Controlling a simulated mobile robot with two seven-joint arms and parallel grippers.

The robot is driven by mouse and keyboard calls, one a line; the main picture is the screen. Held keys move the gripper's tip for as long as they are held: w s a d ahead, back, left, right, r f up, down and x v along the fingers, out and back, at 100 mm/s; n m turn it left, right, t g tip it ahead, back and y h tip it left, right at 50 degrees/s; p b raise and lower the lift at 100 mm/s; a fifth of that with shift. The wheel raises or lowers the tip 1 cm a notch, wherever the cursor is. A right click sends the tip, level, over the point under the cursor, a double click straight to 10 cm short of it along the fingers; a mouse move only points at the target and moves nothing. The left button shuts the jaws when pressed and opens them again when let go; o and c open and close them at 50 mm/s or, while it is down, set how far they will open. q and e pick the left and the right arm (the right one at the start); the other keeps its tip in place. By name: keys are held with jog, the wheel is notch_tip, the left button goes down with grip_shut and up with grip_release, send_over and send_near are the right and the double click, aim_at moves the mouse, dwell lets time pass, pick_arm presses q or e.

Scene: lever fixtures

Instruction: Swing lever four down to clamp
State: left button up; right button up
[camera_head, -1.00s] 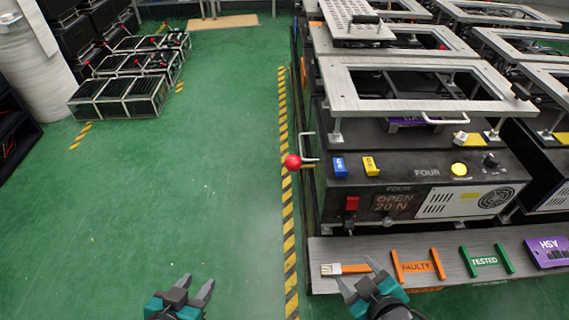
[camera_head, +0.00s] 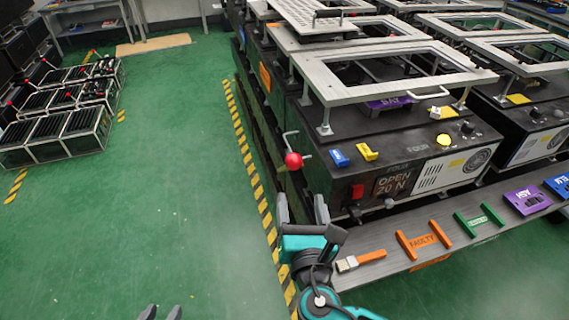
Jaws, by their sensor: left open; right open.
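Fixture four (camera_head: 405,172) is a black box marked FOUR, with a display (camera_head: 393,184) reading OPEN 20 N. Its lever, with a red ball knob (camera_head: 293,161), sticks out at the box's left side. A pale metal frame (camera_head: 330,95) stands raised on posts above the box. My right gripper (camera_head: 301,203) is open and empty, just below the red knob in the picture and apart from it. My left gripper (camera_head: 160,312) is open at the bottom edge, with only its fingertips showing, over the green floor.
A grey shelf (camera_head: 390,255) in front of the box carries an orange-and-white stick (camera_head: 360,260), orange FAULTY and green TESTED brackets, and a purple tag (camera_head: 527,200). More fixtures stand behind and right. Racks (camera_head: 60,130) stand at far left. The green floor between is clear.

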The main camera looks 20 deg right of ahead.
aim_at(295, 168)
jog(key=w, duration=0.4)
jog(key=w+d, duration=0.1)
jog(key=w, duration=0.3)
jog(key=w+d+b, duration=0.1)
jog(key=w, duration=0.3)
jog(key=shift+w+d, duration=0.1)
jog(key=shift+w, duration=0.2)
jog(key=shift+c, duration=0.2)
grip_shut()
